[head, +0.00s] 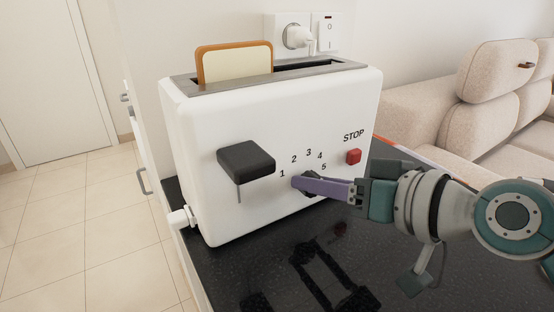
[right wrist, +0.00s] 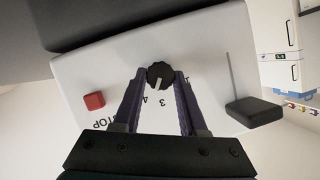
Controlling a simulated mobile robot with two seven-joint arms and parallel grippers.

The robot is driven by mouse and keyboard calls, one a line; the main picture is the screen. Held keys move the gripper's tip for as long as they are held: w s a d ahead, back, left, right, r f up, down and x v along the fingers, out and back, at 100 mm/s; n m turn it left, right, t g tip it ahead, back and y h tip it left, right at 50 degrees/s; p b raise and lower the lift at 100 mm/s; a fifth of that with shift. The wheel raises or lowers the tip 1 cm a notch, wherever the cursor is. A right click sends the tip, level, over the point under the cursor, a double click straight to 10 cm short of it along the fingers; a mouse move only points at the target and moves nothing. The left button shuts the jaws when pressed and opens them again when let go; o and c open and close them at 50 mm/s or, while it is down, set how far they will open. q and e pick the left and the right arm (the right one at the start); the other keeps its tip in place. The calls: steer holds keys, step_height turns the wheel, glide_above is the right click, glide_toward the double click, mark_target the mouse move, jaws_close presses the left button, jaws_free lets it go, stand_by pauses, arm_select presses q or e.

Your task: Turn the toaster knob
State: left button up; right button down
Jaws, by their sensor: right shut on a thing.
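The white toaster (head: 210,135) stands on a black counter in the head view, with a slice of bread (head: 235,64) in its slot. Its round black knob (right wrist: 160,72) shows in the right wrist view; its white mark points toward the printed 3 and 4. In the head view a finger largely hides the knob. My right gripper (head: 300,183) comes from the right with its purple fingers at the toaster's front. In the right wrist view the fingers are on either side of the knob, shut on it. My left gripper is in neither view.
A black lever (head: 245,160) juts from the toaster's front, left of the knob. A red STOP button (head: 353,157) is above right. The black counter (head: 270,265) is clear in front. A plug sits in the wall socket (head: 297,36) behind. A beige sofa (head: 430,105) is at right.

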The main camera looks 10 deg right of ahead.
steer(key=shift+d+f+m+y+b, duration=0.1)
steer(key=shift+f+m+y+b, duration=0.15)
steer(key=shift+m+y+b, duration=0.5)
steer(key=shift+r+b, duration=0.15)
steer(key=shift+b, duration=0.45)
steer(key=shift+m, duration=0.25)
steer(key=shift+c, duration=2.3)
jaws_free()
steer(key=v, duration=1)
